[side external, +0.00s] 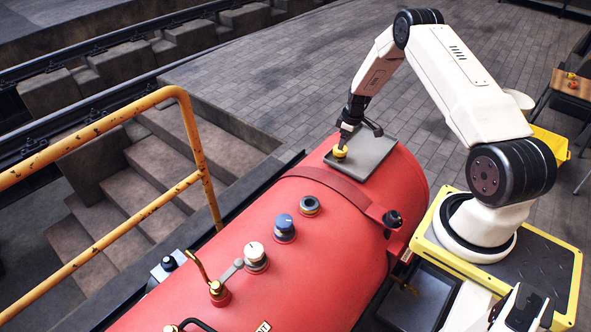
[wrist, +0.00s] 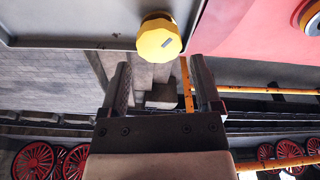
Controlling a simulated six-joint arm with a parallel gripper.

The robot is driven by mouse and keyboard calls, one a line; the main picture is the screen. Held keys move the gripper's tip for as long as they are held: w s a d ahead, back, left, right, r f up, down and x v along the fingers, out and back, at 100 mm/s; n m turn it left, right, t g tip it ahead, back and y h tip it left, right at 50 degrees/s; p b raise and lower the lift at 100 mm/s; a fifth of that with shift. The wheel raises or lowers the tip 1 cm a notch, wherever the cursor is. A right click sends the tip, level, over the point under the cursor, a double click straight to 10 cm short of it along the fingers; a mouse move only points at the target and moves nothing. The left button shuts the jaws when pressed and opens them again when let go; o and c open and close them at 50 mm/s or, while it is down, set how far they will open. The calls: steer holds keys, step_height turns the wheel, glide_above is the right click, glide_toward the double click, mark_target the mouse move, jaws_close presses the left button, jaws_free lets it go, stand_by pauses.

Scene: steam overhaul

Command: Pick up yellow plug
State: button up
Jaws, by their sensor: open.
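The yellow plug (side external: 340,152) is a small faceted knob at the left end of the grey tray on top of the red boiler. In the wrist view the yellow plug (wrist: 158,38) shows near the top, ahead of the fingertips and roughly in line with the gap between them. My gripper (side external: 347,135) is just above the plug in the side view, and its fingers partly hide the plug's top. In the wrist view my gripper (wrist: 158,70) is open, with nothing between its two fingers. I cannot tell whether a finger touches the plug.
The grey tray (side external: 372,160) has a raised rim. On the red boiler (side external: 320,245) stand a blue-topped cap (side external: 284,225), a white-topped cap (side external: 255,254), a dark ring fitting (side external: 309,205) and a brass valve (side external: 216,288). A yellow railing (side external: 100,143) stands at the left.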

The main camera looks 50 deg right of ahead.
mark_target(340, 154)
steer(key=shift+f, duration=0.5)
steer(key=shift+w+f, duration=0.1)
steer(key=shift+w+f, duration=0.25)
steer(key=shift+f, duration=1)
steer(key=shift+w+f, duration=0.2)
steer(key=shift+f, duration=1)
steer(key=c, duration=1)
steer(key=shift+c, duration=0.2)
steer(key=shift+r, duration=0.15)
